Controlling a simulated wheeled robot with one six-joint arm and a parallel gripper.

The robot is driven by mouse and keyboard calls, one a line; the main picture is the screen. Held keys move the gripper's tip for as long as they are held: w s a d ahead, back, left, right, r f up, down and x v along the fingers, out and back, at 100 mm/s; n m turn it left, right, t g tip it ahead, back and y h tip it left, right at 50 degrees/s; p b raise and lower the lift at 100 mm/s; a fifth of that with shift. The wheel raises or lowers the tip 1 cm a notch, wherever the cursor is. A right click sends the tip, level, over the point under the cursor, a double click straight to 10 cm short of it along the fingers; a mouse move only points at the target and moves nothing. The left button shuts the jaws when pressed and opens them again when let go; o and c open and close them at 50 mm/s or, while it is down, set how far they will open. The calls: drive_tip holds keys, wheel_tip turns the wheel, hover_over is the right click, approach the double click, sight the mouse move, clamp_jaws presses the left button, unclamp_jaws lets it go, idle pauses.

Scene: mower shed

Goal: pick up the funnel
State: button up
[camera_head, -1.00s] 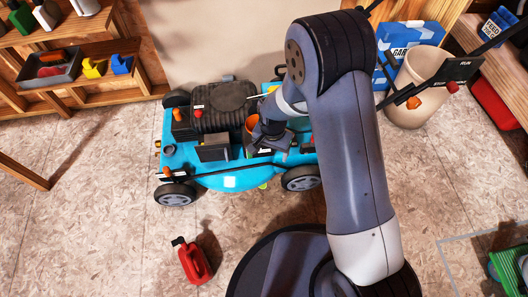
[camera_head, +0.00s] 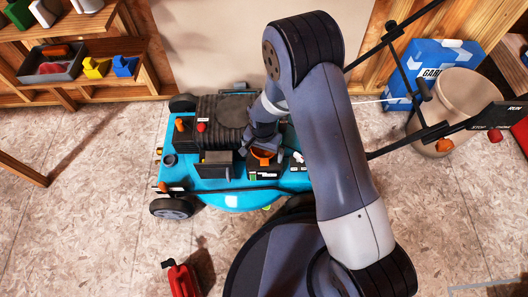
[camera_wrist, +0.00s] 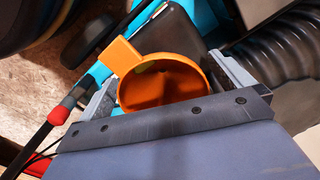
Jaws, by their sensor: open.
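The funnel (camera_head: 265,153) is orange and sits on the teal mower (camera_head: 232,200), just below my gripper in the head view. In the wrist view its round orange bowl (camera_wrist: 165,80) faces the camera, with a square tab at its upper left. My gripper (camera_head: 262,138) is open. In the wrist view its two fingers stand on either side of the bowl, the right one close to the rim. I cannot tell whether either finger touches it. The funnel's lower end is hidden.
The mower's black engine (camera_head: 222,112) is beside the gripper. The mower's black handle bars (camera_head: 415,95) rise right of my arm. A red can (camera_head: 182,279) stands on the floor in front. A beige bin (camera_head: 455,100) is at right. Floor at left is clear.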

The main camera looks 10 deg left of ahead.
drive_tip(key=shift+f, duration=0.4)
drive_tip(key=c, duration=1)
wheel_tip(320, 180, up, 10)
drive_tip(key=p, duration=0.4)
drive_tip(key=shift+c, duration=0.2)
wheel_tip(320, 180, up, 7)
drive_tip(key=p, duration=0.4)
hover_over(263, 155)
drive_tip(key=shift+f, duration=0.15)
